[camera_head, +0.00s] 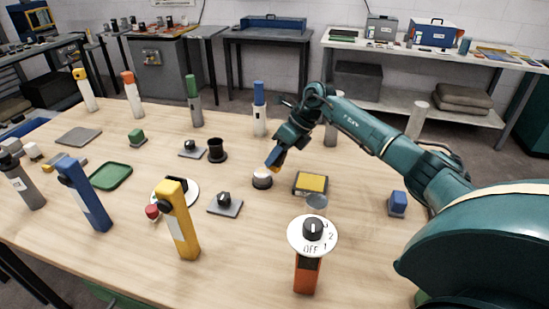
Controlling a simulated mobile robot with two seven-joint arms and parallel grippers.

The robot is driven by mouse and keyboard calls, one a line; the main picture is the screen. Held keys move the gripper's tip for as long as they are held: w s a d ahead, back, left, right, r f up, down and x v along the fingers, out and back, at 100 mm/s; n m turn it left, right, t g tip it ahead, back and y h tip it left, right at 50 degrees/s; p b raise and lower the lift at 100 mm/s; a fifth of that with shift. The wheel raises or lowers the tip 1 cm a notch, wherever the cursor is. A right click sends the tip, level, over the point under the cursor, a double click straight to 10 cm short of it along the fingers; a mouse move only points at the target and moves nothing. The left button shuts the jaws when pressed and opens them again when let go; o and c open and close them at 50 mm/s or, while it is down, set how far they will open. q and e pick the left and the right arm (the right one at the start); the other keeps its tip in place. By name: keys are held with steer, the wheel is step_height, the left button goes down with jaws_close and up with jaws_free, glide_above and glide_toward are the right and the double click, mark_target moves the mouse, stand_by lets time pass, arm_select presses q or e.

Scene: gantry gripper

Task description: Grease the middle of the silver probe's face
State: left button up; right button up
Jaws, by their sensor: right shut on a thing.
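A short round puck with a silver top and dark side, which looks like the silver probe (262,176), stands on the wooden table near the middle of the head view, face up. My right gripper (281,147) reaches in from the right, just above and slightly right of it. No grease can be made out on the face. My left gripper is not in view.
A black spool (217,150) stands to the left. A knob plate (225,204) lies in front. Upright blue (84,195) and yellow (180,220) handles stand at the front left.

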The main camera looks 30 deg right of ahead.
steer(key=shift+w+a+r+p, duration=0.15)
steer(key=shift+r+p, duration=0.35)
steer(key=shift+r, duration=0.75)
steer(key=shift+r+p, duration=0.3)
steer(key=shift+r, duration=0.1)
step_height(320, 180, up, 2)
steer(key=shift+r+p, duration=0.1)
steer(key=shift+p, duration=0.65)
steer(key=shift+r+p, duration=0.35)
steer(key=shift+r, duration=0.15)
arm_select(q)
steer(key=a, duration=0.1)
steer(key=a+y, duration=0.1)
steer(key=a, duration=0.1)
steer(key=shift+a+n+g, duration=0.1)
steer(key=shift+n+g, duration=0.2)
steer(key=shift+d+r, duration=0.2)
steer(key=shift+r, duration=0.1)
